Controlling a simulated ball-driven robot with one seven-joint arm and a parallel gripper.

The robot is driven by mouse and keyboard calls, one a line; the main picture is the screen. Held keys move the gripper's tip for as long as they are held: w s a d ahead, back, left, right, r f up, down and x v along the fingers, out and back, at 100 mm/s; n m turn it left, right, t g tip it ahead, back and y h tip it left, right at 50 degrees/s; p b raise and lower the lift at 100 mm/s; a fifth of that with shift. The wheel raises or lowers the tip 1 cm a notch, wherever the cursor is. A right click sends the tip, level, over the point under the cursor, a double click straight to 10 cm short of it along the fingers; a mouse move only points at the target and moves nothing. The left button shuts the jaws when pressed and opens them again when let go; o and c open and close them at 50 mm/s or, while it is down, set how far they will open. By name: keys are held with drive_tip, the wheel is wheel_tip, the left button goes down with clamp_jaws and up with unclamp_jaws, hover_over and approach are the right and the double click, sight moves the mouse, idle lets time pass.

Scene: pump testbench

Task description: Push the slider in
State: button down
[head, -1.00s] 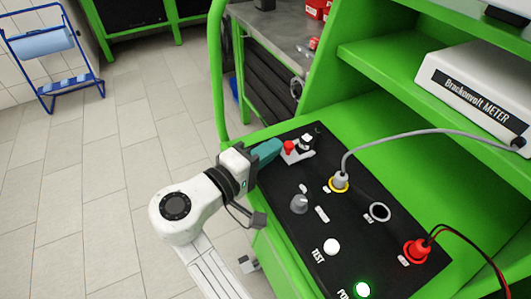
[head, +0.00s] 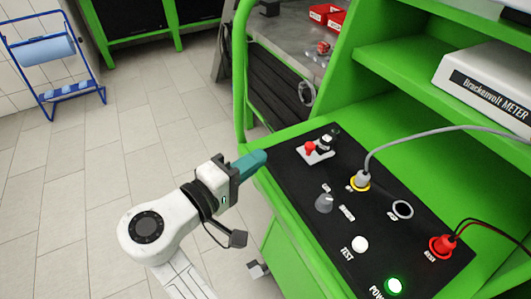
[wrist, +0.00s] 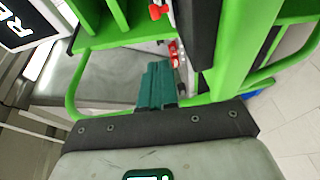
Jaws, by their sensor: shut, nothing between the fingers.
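The slider (head: 310,148) appears to be the small red knob on a pale plate at the far left end of the black panel (head: 285,178) in the head view. A dark and white piece stands just behind it. My gripper (head: 265,158), with teal fingers, is shut and empty. It is left of the slider, at the panel's left edge, with a clear gap between them. In the wrist view the shut fingers (wrist: 158,70) point up the picture. A red knob (wrist: 157,11) shows at the top, beyond the fingertips.
The panel also bears a grey dial (head: 324,203), a white TEST button (head: 360,244), a grey cable plug (head: 360,181) and a red plug (head: 441,246). A green shelf frame (head: 243,75) rises behind. Open tiled floor lies to the left.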

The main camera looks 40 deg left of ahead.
drive_tip(key=shift+s+a+r, duration=0.1)
drive_tip(key=shift+s, duration=1.15)
drive_tip(key=shift+s+a+r, duration=0.1)
drive_tip(key=shift+s, duration=1.1)
